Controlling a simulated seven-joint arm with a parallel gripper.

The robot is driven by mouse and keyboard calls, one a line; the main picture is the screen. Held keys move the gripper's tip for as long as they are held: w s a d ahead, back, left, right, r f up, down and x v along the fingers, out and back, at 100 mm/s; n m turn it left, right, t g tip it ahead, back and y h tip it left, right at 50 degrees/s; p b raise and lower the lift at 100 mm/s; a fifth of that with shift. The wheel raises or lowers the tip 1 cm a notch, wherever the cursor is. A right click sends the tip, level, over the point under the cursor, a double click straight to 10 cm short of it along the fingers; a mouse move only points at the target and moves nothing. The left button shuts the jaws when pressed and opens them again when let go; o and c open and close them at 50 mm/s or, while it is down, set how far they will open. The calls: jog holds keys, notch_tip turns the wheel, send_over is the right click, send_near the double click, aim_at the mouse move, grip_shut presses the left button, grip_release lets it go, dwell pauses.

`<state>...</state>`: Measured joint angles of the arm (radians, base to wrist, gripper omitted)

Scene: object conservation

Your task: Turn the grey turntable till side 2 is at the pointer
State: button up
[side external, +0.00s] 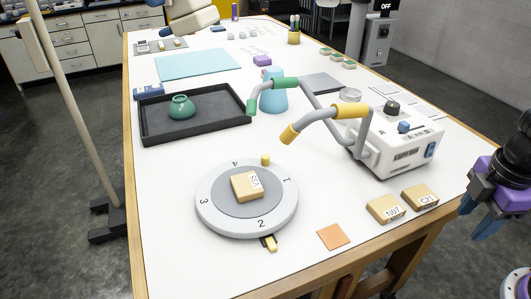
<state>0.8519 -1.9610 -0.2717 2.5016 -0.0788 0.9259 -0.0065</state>
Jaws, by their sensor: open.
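The grey turntable (222,218) lies on the white table, with a light outer ring numbered 1 to 4 and a darker centre. Side 1 is at the right, side 2 at the front, side 3 at the left and side 4 at the back. The yellow pointer (271,243) sits on a dark base at the turntable's front edge; the 2 appears in line with it. A yellow peg (265,160) stands at the back of the ring. A tan block (241,187) with a white label rests on the centre. My gripper (493,224) is open at the far right, apart from the turntable.
Two labelled tan blocks (385,209) (420,197) and an orange square (333,237) lie near the front edge. A white device (400,147) with bent grey arms (318,115) reaches above the table behind the turntable. A black tray (149,131) holds a green pot (181,107).

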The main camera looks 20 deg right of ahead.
jog(key=w+a+r+n+t+h, duration=0.1)
jog(key=w+a+r+n, duration=0.2)
jog(key=w, duration=0.6)
jog(key=w+a+r+n+t+h, duration=0.1)
jog(key=w+a+r+t, duration=0.1)
jog(key=w+r, duration=0.6)
jog(key=w+a+r+n+t+h, duration=0.1)
jog(key=w+a+r+n, duration=0.15)
jog(key=w, duration=0.85)
jog(key=n+g, duration=0.2)
jog(key=n, duration=0.5)
send_over(265, 156)
jog(key=s+a, duration=0.5)
notch_tip(265, 156, down, 3)
jog(key=shift+m, duration=0.25)
jog(key=x, duration=1.1)
jog(key=w+x, duration=0.1)
jog(key=x, duration=0.4)
jog(key=shift+f, duration=0.1)
grip_shut()
